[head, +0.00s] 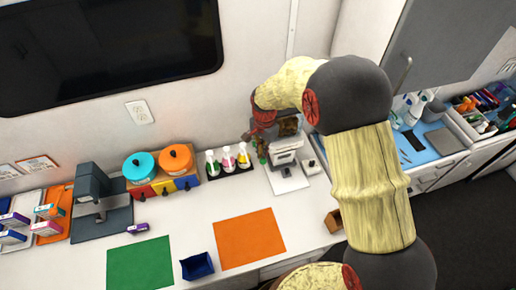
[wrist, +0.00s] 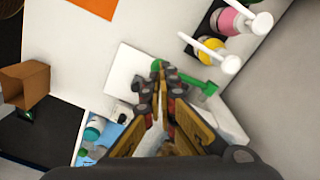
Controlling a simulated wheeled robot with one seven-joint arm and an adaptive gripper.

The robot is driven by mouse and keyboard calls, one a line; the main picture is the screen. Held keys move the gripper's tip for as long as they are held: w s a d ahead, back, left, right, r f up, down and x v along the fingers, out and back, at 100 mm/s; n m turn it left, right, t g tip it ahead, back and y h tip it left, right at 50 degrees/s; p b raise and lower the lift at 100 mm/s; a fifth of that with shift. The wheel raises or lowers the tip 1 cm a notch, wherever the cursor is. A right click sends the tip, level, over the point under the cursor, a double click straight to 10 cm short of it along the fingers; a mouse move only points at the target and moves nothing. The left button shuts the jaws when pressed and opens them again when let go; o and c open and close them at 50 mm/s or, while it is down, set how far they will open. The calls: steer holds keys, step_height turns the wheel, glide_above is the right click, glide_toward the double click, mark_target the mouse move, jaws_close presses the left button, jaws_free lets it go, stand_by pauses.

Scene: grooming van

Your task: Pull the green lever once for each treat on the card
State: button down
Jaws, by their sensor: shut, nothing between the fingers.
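The treat dispenser (head: 285,152) is a white machine with a dark top, against the back wall in the head view. Its green lever (head: 262,155) is at its left side. In the wrist view the green lever (wrist: 196,84) runs beside and behind my fingertips, partly hidden by them. My gripper (wrist: 163,74) is shut and empty, with its tips close to the lever; I cannot tell whether they touch. In the head view my gripper (head: 260,136) is small and partly hidden by my arm. I cannot make out a card with treats; small sheets (head: 38,164) hang on the left wall, too small to read.
A rack of pump bottles (head: 228,160) stands just left of the dispenser. Turquoise and orange pots (head: 175,158) stand farther left. An orange mat (head: 249,238), a green mat (head: 140,264) and a blue bin (head: 197,266) lie in front. A brown box (wrist: 25,84) shows at the wrist view's left.

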steer(key=shift+r, duration=0.1)
steer(key=shift+r+p, duration=1.4)
steer(key=shift+r, duration=1.1)
steer(key=shift+f, duration=0.1)
steer(key=shift+n, duration=0.7)
steer(key=s+d+r+n+t+b, duration=0.2)
steer(key=s+d+b, duration=0.3)
steer(key=s, duration=0.4)
steer(key=s+d+r+n+t+b, duration=0.1)
steer(key=s+d+r+n+b, duration=0.1)
steer(key=s+d+b, duration=0.4)
steer(key=s+d+r+n+t+b, duration=0.2)
steer(key=s+d+b, duration=0.3)
steer(key=s+b, duration=0.3)
steer(key=s+r+n, duration=0.1)
steer(key=s, duration=0.3)
steer(key=shift+s+d+t+b, duration=0.25)
steer(key=shift+s+t+b, duration=0.05)
steer(key=shift+s, duration=0.1)
